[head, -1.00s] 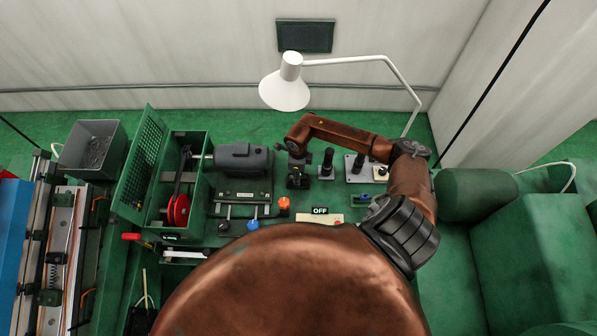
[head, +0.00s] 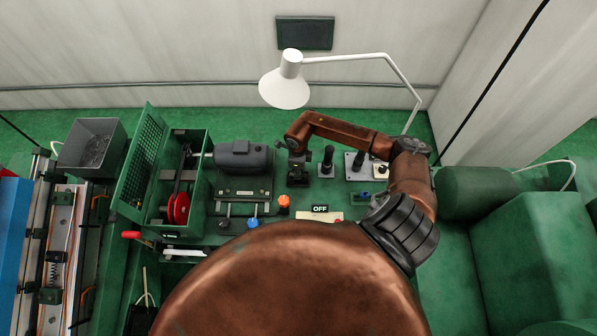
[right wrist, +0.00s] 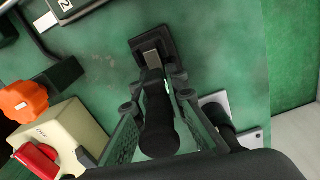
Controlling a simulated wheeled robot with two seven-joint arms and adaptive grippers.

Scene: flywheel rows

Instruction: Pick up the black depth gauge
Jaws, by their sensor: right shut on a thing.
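The black depth gauge (right wrist: 158,125) shows in the right wrist view as a dark rounded handle pointing toward the camera. A short pale metal part and a dark square block (right wrist: 152,48) show beyond it. My right gripper (right wrist: 155,88) has one finger on each side of the gauge and is shut on it. In the head view the right gripper (head: 298,160) is over the green bench, and the gauge is mostly hidden below it. I cannot tell whether the gauge touches the block. My left gripper is not in view.
A similar black upright handle (head: 327,161) stands close to the right, then a grey plate (head: 354,167) with black parts. A grey motor (head: 241,156) is to the left. An orange knob (head: 283,201) and an OFF switch box (head: 326,216) are in front. A white lamp (head: 285,88) hangs behind.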

